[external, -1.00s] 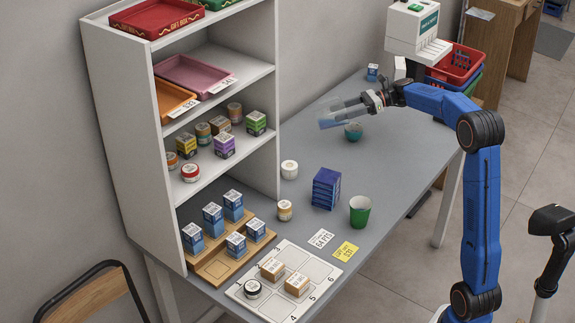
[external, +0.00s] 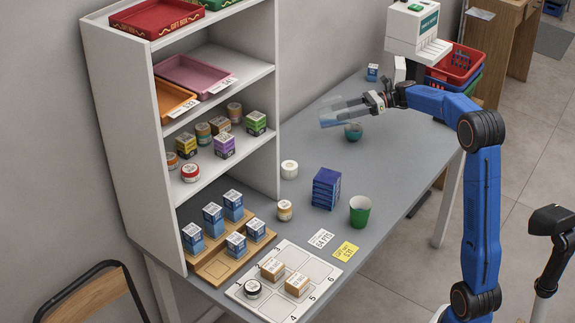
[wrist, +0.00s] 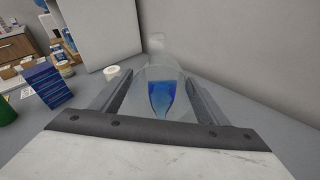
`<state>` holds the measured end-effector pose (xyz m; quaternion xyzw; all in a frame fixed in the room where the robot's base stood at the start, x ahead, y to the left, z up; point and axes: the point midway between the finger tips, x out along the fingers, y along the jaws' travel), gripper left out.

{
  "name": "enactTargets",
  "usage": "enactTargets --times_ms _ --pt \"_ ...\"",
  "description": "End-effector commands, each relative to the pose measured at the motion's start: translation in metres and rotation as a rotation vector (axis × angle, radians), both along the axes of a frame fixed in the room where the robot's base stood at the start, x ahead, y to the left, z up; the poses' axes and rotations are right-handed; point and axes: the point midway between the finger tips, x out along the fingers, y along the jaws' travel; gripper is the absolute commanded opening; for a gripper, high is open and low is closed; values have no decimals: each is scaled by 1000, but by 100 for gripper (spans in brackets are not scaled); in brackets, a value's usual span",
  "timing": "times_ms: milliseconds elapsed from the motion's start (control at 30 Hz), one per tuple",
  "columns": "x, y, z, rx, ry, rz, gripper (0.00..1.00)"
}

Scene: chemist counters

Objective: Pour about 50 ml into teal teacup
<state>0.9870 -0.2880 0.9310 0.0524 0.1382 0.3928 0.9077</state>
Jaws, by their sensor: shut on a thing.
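A clear vessel (external: 340,110) with blue liquid lies nearly on its side in my gripper (external: 370,102), its far end tipped a little down to the left. My gripper is shut on it. The teal teacup (external: 353,132) stands on the counter just below the vessel and slightly to its right in the external view. The vessel (wrist: 160,62) also shows between the fingers in the wrist view, with blue liquid inside. No stream is visible, and the cup's inside cannot be made out. The teacup does not show in the wrist view.
A green cup (external: 360,211), a dark blue box stack (external: 326,188) and a white jar (external: 289,169) stand nearer on the grey counter (external: 400,150). A white shelf unit (external: 130,140) is at the left. A white machine (external: 412,32) and stacked baskets (external: 455,65) are behind.

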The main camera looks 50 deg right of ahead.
Motion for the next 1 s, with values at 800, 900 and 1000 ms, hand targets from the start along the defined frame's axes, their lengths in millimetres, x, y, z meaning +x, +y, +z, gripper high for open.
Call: enactTargets --times_ms 800,900,1000 --pt "17 17 -4 -234 235 0 36" --pt "18 18 -2 -251 249 1 36" --pt "20 20 0 -279 277 1 36"
